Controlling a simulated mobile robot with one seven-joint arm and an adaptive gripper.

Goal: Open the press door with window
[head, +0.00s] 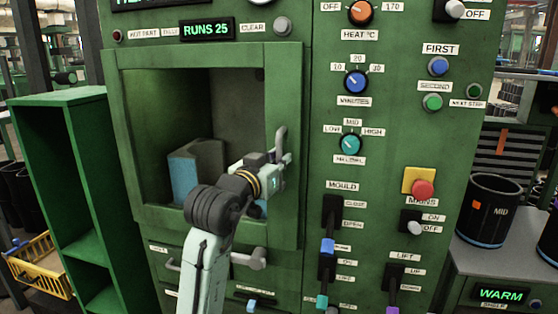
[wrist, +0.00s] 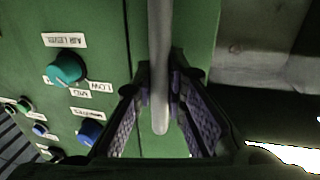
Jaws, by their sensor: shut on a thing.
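The press door (head: 285,95) is a green frame around a large window, on the front of the green press. It looks flush or nearly flush with the press front; I cannot tell a small gap. Its grey upright bar handle (head: 281,138) is on the door's right side. My gripper (head: 279,165) is at this handle, in front of the door's right edge. In the wrist view, the handle (wrist: 159,70) runs down between the two ridged fingers of my gripper (wrist: 160,105), which are shut on it. My wrist and gripper hide the handle's lower part and the window's lower right corner.
A dark block with a blue face (head: 186,178) shows behind the window. Knobs, switches and a red mains button (head: 423,189) fill the panel on the right. A lower handle (head: 252,259) sits below the door. An open green shelf (head: 72,185) stands at left.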

